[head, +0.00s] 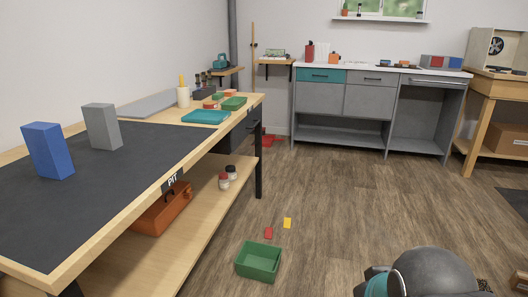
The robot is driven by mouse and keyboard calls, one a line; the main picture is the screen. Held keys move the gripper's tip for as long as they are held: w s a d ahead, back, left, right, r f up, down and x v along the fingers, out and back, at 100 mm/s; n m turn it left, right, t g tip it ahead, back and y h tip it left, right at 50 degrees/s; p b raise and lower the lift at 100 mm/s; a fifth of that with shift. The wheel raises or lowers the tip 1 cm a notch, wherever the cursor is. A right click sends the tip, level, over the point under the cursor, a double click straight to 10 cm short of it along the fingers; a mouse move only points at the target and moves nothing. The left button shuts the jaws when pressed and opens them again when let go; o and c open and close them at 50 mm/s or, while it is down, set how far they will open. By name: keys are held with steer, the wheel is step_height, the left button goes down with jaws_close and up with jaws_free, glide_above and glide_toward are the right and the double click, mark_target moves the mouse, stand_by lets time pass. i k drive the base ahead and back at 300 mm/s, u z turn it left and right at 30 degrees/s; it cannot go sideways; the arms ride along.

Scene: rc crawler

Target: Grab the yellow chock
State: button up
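A small yellow piece (287,223), which looks like the yellow chock, lies on the wood floor near the middle of the head view. It is just beyond the green open bin (258,275) and to the right of a small red piece (268,233). It is too small to make out its exact shape. Part of my arm shows at the bottom right, but its gripper fingers are not in view. Nothing is seen touching the yellow piece.
A long wooden workbench (150,205) runs along the left, with a blue block (47,151) and a grey block (102,127) on its dark mat. An orange toolbox (162,209) sits on its lower shelf. Grey cabinets (320,98) stand at the back.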

mark_target(287, 221)
steer(key=z, duration=0.85)
steer(key=i, duration=3.75)
steer(key=u, duration=3.85)
